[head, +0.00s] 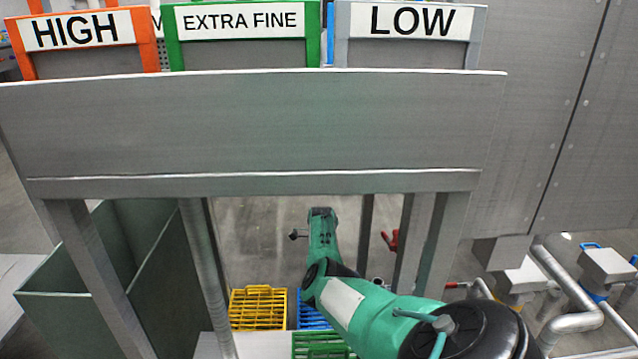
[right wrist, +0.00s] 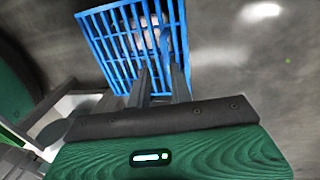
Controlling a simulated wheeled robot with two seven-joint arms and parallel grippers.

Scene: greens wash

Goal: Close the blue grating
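The blue grating (right wrist: 103,45) fills the upper middle of the right wrist view, a slatted panel seen at a tilt. Something pale shows behind its bars. In the head view a small blue slatted part (head: 309,317) shows between the yellow and green gratings, mostly hidden by my right arm. My right gripper (right wrist: 161,72) has its two dark fingers apart, with a gap between the tips, at the grating's lower edge. I cannot tell whether they touch it. In the head view its fingers are not clearly visible. My left gripper is not in view.
A yellow grating (head: 258,308) and a green grating (head: 322,346) lie beside the blue one. A metal frame (head: 250,125) with legs crosses above my right arm. A green bin (head: 60,308) stands left. Pipes (head: 575,318) and a grey cabinet (head: 555,110) are right.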

